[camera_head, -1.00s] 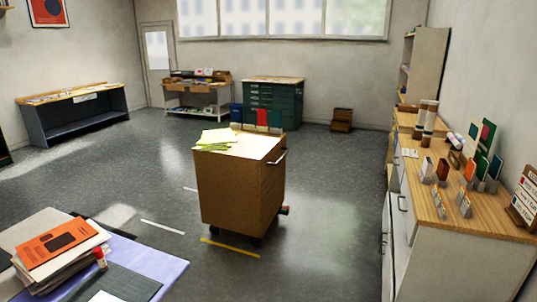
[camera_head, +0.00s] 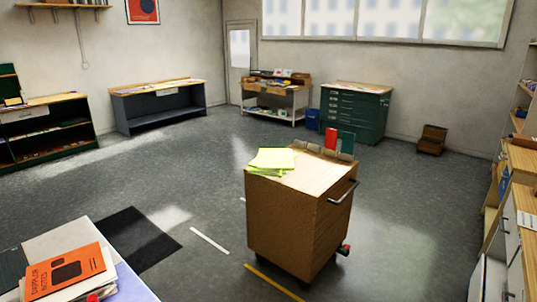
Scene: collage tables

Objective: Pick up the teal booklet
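A small upright teal-green booklet (camera_head: 347,142) stands at the back edge of the wooden cart, beside a red one (camera_head: 331,138). It is small in view, and its lower part is hidden by the rack at the cart's back. The wooden cart (camera_head: 290,222) stands on the floor right of centre, with a metal handle on its right side. Neither of my grippers is in view.
Yellow-green papers (camera_head: 272,160) lie on the cart top. A table with an orange book (camera_head: 65,272) is at the lower left. A green drawer cabinet (camera_head: 355,112) stands behind the cart. A counter (camera_head: 522,190) runs along the right edge.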

